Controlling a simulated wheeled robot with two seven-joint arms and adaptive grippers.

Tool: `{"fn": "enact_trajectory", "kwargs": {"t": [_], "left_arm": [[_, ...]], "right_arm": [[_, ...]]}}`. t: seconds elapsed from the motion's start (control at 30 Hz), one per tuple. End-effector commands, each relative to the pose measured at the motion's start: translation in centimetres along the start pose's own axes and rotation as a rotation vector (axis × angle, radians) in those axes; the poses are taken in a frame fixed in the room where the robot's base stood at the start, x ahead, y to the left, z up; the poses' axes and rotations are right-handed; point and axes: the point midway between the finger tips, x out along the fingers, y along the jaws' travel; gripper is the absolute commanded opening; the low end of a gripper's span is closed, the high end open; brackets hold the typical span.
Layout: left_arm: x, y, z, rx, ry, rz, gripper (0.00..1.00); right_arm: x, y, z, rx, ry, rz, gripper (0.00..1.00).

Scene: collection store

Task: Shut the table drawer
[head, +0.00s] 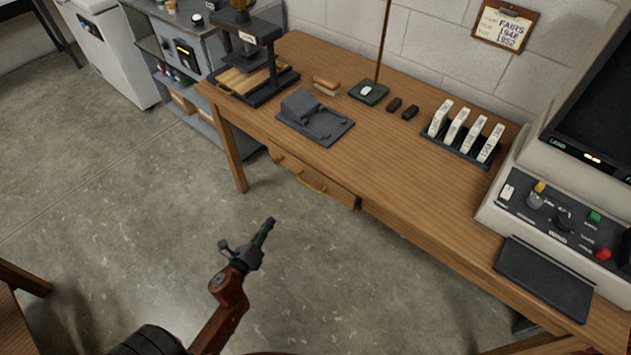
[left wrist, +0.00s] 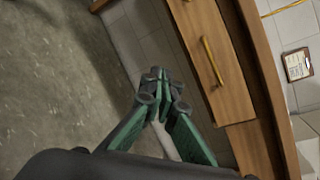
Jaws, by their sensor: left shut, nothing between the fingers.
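The wooden table (head: 420,185) has a drawer (head: 332,190) in its front, with a brass bar handle (head: 311,185). The drawer front seems to stand out a little from the table, but its inside is hidden and I cannot tell how far. In the left wrist view the drawer front (left wrist: 192,28) and its handle (left wrist: 213,61) show right of the fingers. My left gripper (head: 269,224) is shut and empty, in the air in front of the drawer, apart from it. Its fingertips show in the left wrist view (left wrist: 156,76). My right gripper is not in view.
On the table are a press (head: 247,35), a dark grey device (head: 315,116), a brush (head: 326,86), a rack of white boxes (head: 465,133) and a reader machine (head: 560,190). A grey shelf unit (head: 180,45) stands left. The floor (head: 150,200) before the table is clear.

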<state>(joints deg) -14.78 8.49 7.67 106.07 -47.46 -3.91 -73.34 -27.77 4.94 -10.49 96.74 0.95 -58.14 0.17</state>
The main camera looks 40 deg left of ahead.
Motion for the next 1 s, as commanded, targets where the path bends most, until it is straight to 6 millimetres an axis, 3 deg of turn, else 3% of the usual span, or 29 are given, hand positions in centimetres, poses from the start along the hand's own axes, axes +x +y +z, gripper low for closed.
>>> {"fn": "enact_trajectory", "kwargs": {"t": [0.03, 0.1, 0.23, 0.47, 1.0], "left_arm": [[0.6, -3.2, 1.4, 0.182, -0.016, -0.094, 0.0], [1.0, -6.5, 2.2, 0.412, -0.035, -0.198, 0.0], [1.0, -10.2, 2.4, 0.697, -0.062, -0.317, 0.0], [2.0, -12.0, 2.1, 0.83, -0.074, -0.372, 0.0], [11.5, -15.5, 1.2, 0.825, -0.073, -0.369, 0.0]], "right_arm": [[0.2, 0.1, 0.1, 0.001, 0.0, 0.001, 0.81], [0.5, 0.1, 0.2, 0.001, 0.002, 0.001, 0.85], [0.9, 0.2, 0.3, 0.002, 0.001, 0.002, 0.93], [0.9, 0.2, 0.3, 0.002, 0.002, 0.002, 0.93], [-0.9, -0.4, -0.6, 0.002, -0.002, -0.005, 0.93]]}}
